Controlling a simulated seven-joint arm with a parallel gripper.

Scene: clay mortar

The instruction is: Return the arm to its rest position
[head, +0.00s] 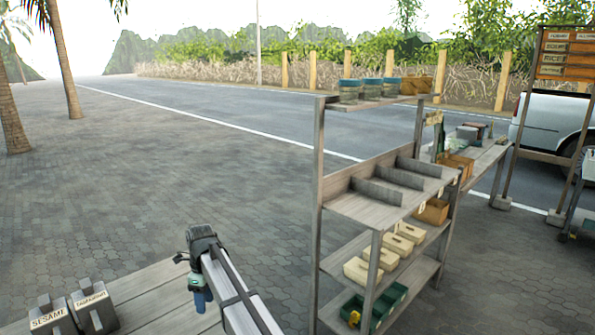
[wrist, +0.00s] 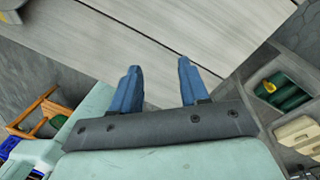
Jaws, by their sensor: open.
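My gripper (head: 202,299) hangs pointing down at the right end of the wooden table in the head view. In the wrist view my gripper (wrist: 158,82) has two blue fingers set apart, with nothing between them. The grey table planks (wrist: 150,35) lie beyond the fingers. My arm reaches up from the bottom of the head view and bends at its upper joint.
A wooden shelf (head: 350,205) with beige boxes (head: 385,257) and green bins (head: 392,296) stands at right. Open paving lies behind the table.

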